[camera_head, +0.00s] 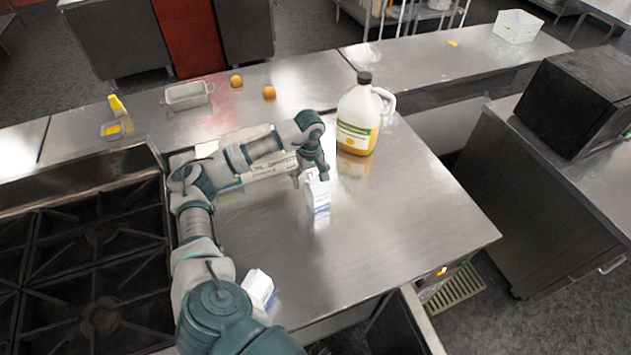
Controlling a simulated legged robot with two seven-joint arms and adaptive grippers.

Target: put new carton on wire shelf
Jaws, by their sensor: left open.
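A small white and blue carton (320,197) stands upright on the steel counter (400,215). My left gripper (314,176) points down at the top of this carton, with its open fingers at the carton's upper part. Whether the fingers touch it, I cannot tell. A second white and blue carton (260,287) is near the counter's front edge, partly hidden behind my left arm. A white wire shelf (402,16) shows at the top edge of the view, beyond the counters, mostly cut off. My right gripper is not in view.
A large jug with yellow liquid (358,118) stands behind the near carton. A stove (95,235) is at the left. A black box-shaped appliance (580,100) is at the right. Two oranges (268,92) and a metal pan (187,96) lie at the back. The counter's right part is clear.

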